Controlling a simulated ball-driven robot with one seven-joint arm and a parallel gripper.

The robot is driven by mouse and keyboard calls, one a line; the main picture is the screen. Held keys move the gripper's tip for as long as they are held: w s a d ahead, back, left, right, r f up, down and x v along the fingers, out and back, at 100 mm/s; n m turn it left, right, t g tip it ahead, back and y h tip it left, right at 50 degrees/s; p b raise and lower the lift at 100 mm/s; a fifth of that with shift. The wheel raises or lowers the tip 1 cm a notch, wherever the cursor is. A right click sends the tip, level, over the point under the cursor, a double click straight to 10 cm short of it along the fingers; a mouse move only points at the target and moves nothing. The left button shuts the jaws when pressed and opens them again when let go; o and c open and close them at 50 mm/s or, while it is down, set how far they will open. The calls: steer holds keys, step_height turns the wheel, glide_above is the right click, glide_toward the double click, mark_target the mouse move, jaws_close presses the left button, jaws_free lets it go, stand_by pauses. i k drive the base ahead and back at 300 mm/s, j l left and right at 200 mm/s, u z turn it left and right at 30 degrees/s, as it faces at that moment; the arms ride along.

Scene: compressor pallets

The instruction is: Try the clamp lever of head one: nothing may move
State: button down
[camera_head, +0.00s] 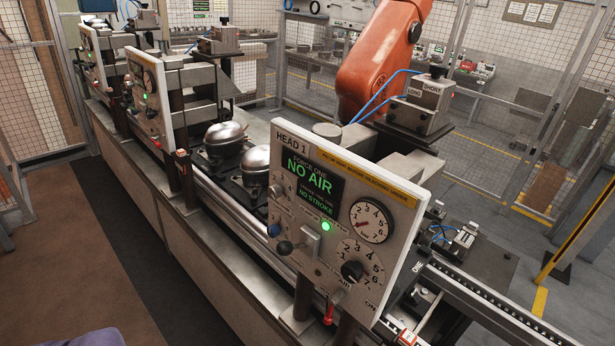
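The head one panel (345,215) is a light upright plate marked HEAD 1, standing right of centre. Its dark display (309,183) reads NO AIR and NO STROKE in green. A green lamp (325,227) is lit below the display. A pale lever or switch (310,241) sticks out near the lower left, beside a black knob (284,247) and a blue button (274,230). A red handle (328,314) hangs below the panel's lower edge. I cannot tell which is the clamp lever. A round gauge (370,221) sits above a numbered black selector knob (352,271). My gripper is not in view.
Compressors (224,140) stand on the line behind the panel. Similar head panels (148,100) stand farther back at left. An orange robot arm (378,62) rises behind head one, inside mesh fencing (540,75). The brown floor (50,215) at left is mostly clear.

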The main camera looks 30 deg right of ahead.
mark_target(284, 248)
steer(key=i+l, duration=0.15)
steer(key=l, duration=0.15)
steer(key=i+l+u, duration=0.1)
steer(key=l, duration=0.2)
steer(key=i+l, duration=0.15)
steer(key=l, duration=0.2)
steer(key=i+l, duration=0.1)
steer(key=l, duration=0.2)
steer(key=u, duration=0.05)
